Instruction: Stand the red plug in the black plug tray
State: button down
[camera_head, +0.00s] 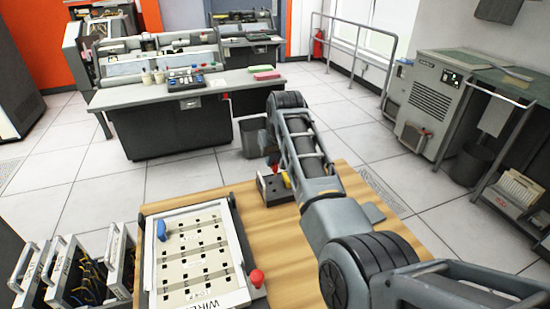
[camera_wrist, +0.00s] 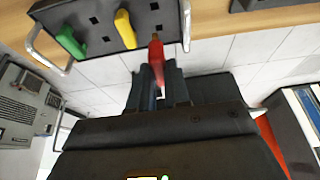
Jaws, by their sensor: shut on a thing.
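The red plug (camera_wrist: 157,52) is between the fingers of my gripper (camera_wrist: 158,88) in the wrist view, and the gripper is shut on it. In the head view a bit of the red plug (camera_head: 273,160) shows by the far edge of the black plug tray (camera_head: 275,193). In the wrist view the tray (camera_wrist: 93,13) lies just beyond the plug, with a green plug (camera_wrist: 72,42) and a yellow plug (camera_wrist: 125,28) standing in it. The yellow plug (camera_head: 286,180) also shows in the head view. I cannot tell whether the red plug touches the tray.
A wired panel (camera_head: 200,255) with a blue plug (camera_head: 161,229) and a red-knobbed lever (camera_head: 256,278) lies left on the wooden table (camera_head: 285,255). More panels (camera_head: 85,270) stand left of it. Bare wood lies between panel and tray. My arm covers the table's right part.

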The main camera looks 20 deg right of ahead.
aim_at(273, 171)
jog(key=shift+a+f+b, duration=0.15)
jog(key=shift+f+b, duration=1.95)
jog(key=shift+f, duration=0.4)
jog(key=shift+p, duration=0.3)
jog(key=shift+s+f+b, duration=0.1)
jog(key=shift+f+b, duration=0.5)
jog(key=shift+f, duration=0.75)
jog(key=c, duration=1)
grip_release()
jog(key=shift+r, duration=0.1)
jog(key=v, duration=0.7)
jog(key=shift+s+r, duration=0.15)
jog(key=shift+r, duration=0.1)
